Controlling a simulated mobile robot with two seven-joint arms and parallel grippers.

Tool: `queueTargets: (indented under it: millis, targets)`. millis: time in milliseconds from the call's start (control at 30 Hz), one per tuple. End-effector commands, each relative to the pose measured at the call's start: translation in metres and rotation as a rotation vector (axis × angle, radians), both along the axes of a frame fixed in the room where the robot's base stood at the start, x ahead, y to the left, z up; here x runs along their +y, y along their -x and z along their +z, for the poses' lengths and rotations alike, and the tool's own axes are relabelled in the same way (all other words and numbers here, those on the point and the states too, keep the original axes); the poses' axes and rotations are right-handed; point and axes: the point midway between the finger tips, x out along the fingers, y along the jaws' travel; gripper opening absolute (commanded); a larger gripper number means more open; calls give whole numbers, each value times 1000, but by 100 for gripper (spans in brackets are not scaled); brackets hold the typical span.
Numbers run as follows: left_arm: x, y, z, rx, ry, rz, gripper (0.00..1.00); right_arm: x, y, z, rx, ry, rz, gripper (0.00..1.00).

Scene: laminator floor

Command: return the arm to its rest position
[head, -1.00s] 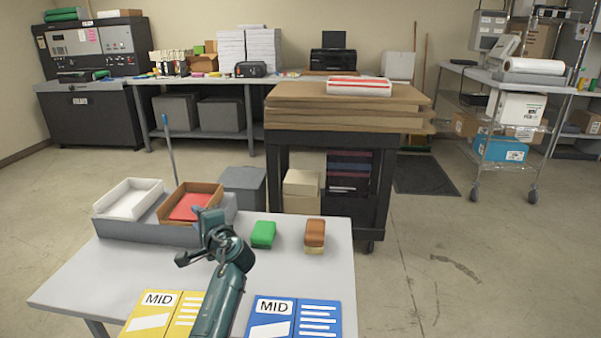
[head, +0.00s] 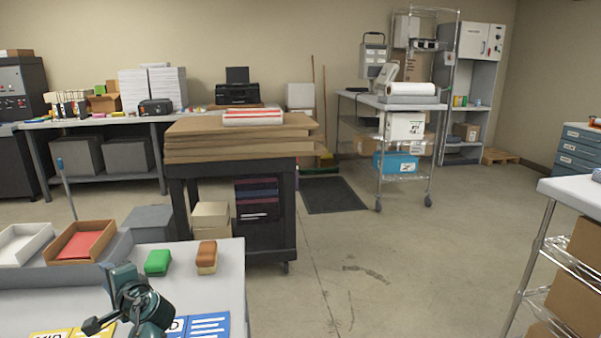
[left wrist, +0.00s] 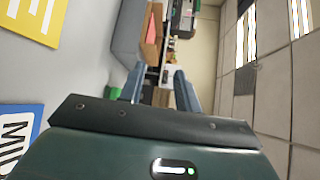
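My left gripper (head: 104,299) is in the lower left of the head view, over the near part of the light grey table (head: 225,285). In the left wrist view its two fingers (left wrist: 160,88) stand apart with nothing between them, so it is open and empty. It is nearer to me than a green block (head: 158,262) and a brown block (head: 206,257) on the table. A blue MID card (head: 208,326) and a yellow MID card (head: 55,334) lie below, partly hidden or cut off. My right gripper is in neither view.
A grey holder carries a white tray (head: 22,244) and a brown tray with a red inside (head: 83,242) at the table's left. A black cart with cardboard sheets (head: 240,140) stands behind. A wire-shelf cart (head: 545,240) is at the right; the floor between (head: 400,250) is clear.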

Motion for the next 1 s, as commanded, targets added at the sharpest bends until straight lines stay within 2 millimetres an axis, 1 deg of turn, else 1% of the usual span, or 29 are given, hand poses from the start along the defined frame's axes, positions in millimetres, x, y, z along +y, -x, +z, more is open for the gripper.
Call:
queueTargets:
  millis: [67, 233, 367, 467, 567, 600, 667, 700, 800, 1000]
  targets:
    - [0, 0, 0, 0, 0, 0, 33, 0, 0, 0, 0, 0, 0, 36]
    - [-12, 45, -42, -57, 196, 20, 33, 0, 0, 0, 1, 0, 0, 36]
    - [-30, 83, -74, -91, 379, 35, 33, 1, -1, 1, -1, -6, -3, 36]
    - [-51, 118, -99, -100, 543, 47, 33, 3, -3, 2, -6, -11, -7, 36]
    - [-82, 161, -123, -88, 738, 65, 33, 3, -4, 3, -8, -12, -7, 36]
    - [-96, 180, -131, -75, 821, 76, 33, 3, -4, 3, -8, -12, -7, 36]
    - [-118, 206, -141, -51, 938, 92, 33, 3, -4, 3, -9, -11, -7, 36]
    - [-131, 222, -144, -31, 1006, 102, 33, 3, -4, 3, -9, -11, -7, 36]
    - [-161, 258, -149, 19, 1146, 126, 33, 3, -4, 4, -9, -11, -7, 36]
    - [-208, 317, -145, 127, 1360, 174, 33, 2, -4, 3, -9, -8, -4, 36]
